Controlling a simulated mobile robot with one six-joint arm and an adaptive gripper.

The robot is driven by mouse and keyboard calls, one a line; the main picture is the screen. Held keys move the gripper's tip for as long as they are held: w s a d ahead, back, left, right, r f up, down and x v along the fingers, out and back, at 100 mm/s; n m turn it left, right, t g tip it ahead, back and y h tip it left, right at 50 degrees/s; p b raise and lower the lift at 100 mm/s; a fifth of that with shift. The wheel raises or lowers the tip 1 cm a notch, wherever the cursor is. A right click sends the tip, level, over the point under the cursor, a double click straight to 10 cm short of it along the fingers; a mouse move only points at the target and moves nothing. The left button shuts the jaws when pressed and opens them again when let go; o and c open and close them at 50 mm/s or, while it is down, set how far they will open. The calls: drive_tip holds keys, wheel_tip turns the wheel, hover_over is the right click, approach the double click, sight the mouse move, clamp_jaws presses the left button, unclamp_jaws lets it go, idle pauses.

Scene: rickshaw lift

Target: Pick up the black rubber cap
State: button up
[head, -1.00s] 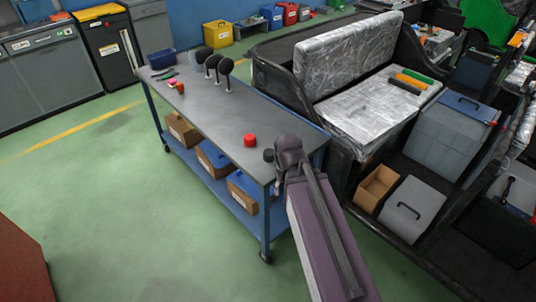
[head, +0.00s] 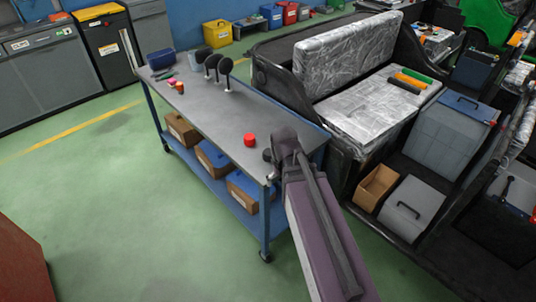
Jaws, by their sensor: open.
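A small black cap (head: 267,155) sits on the grey top of the blue cart (head: 190,100), near its front right corner. A red cap-like piece (head: 249,140) stands just to its left. My gripper (head: 279,158) is at the end of my purple-grey arm, over the cart's right end, immediately right of the black cap. It is open. Its fingers are largely hidden behind my own wrist. I cannot tell whether they touch the cap or stand apart from it.
Several black round paddles on stands (head: 225,72), a dark blue bin (head: 161,59) and small coloured pieces (head: 178,87) occupy the cart's far end. A plastic-wrapped seat (head: 375,107) in a black vehicle body stands close on the right. The middle cart top is clear.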

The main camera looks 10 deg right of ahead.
wheel_tip(320, 180, up, 3)
drive_tip(key=p, duration=0.3)
hover_over(269, 151)
drive_tip(key=shift+s+d+n, duration=0.1)
drive_tip(key=shift+d+n, duration=0.15)
drive_tip(key=shift+n, duration=0.15)
drive_tip(key=shift+f, duration=0.1)
wheel_tip(269, 151, down, 8)
drive_tip(key=b, duration=0.9)
drive_tip(key=shift+f, duration=0.25)
drive_tip(key=shift+f, duration=0.1)
drive_tip(key=f+b, duration=0.3)
drive_tip(key=shift+a+f, duration=0.15)
drive_tip(key=shift+a, duration=0.15)
drive_tip(key=shift+f+b, duration=0.85)
drive_tip(key=shift+b, duration=0.25)
